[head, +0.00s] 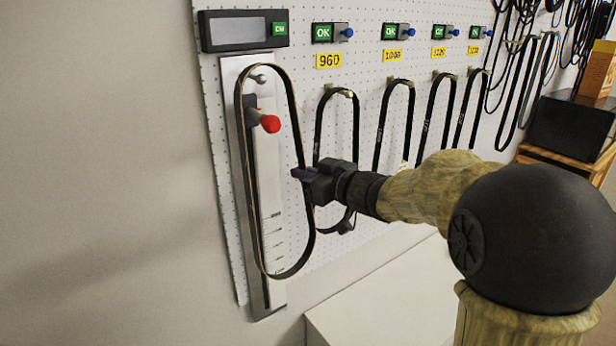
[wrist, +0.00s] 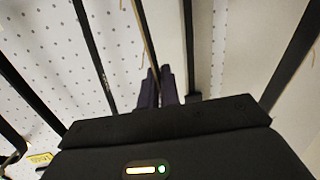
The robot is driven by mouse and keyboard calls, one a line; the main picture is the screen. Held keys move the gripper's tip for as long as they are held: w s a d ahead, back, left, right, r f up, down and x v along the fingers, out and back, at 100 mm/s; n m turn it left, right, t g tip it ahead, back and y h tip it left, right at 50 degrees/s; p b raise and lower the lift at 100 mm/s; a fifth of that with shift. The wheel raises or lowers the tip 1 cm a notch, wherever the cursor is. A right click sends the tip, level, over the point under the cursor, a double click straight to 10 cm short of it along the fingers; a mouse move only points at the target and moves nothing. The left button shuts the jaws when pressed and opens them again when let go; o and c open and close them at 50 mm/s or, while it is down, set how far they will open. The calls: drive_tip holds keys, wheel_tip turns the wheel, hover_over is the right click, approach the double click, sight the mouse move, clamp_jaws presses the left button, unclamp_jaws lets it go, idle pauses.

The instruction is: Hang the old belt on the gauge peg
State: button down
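The old belt (head: 292,108) is a long thin black loop with a tan inner side. It stands upright in front of the gauge board (head: 264,190). Its top arc passes just above the gauge peg (head: 258,78); I cannot tell whether it touches the peg. My gripper (head: 298,174) is at the belt's right strand, about mid-height. In the wrist view the fingers (wrist: 159,88) are nearly together, and a thin tan-edged strand (wrist: 143,30) runs into their tips. The grip point itself is partly hidden.
A red-ended slider knob (head: 268,123) sticks out below the peg, inside the loop. A grey display (head: 240,31) is above. Other belts (head: 355,130) hang on pegs to the right, close behind my gripper. A white box top (head: 375,300) is below.

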drive_tip(key=shift+w+a+f+b, duration=0.25)
drive_tip(key=shift+w+a+f, duration=0.3)
drive_tip(key=shift+w, duration=0.25)
drive_tip(key=shift+w+a+f+b, duration=0.2)
drive_tip(key=shift+w+a+f, duration=0.3)
drive_tip(key=shift+w, duration=0.3)
